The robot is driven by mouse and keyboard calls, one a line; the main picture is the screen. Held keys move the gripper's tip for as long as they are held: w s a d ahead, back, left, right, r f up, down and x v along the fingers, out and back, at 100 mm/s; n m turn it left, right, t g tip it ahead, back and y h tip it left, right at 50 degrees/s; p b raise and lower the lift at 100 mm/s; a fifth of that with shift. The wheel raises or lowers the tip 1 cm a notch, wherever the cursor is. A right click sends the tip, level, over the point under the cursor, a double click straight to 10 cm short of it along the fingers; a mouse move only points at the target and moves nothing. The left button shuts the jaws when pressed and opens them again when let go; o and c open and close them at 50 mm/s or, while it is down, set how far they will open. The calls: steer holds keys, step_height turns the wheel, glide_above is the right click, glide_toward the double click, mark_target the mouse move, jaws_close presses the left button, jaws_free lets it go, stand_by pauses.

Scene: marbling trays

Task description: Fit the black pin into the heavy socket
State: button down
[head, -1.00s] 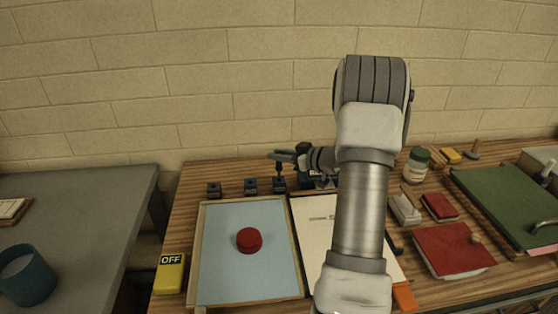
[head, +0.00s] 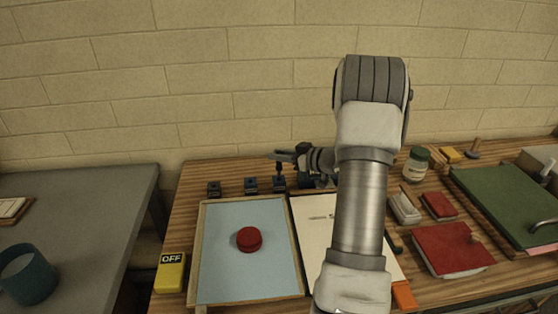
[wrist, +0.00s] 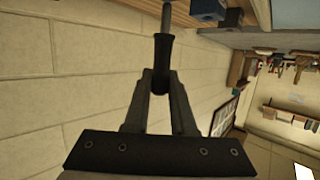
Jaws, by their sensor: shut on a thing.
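My gripper (head: 276,156) is at the back of the wooden table, shut on the black pin (head: 278,169). The pin hangs upright below the fingers, over the rightmost of three small dark sockets (head: 279,183). The head view does not show clearly whether its lower end is inside that socket or just above it. The other two sockets, middle (head: 250,186) and left (head: 214,189), look empty. I cannot tell which is the heavy one.
A blue tray (head: 200,240) with a red round piece (head: 249,239) lies in front of the sockets. A yellow OFF box (head: 171,273) is at the left. A jar (head: 416,165), red book (head: 452,250) and green board (head: 505,205) are at the right. The wall is close behind.

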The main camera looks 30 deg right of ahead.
mark_target(279, 168)
steer(key=shift+f+b, duration=1)
steer(key=shift+f, duration=0.95)
steer(key=c, duration=0.7)
jaws_free()
steer(key=shift+o, duration=0.2)
steer(key=p+v, duration=0.1)
steer(key=v, duration=1.6)
steer(key=shift+s, duration=0.15)
steer(key=shift+s+d+r, duration=0.1)
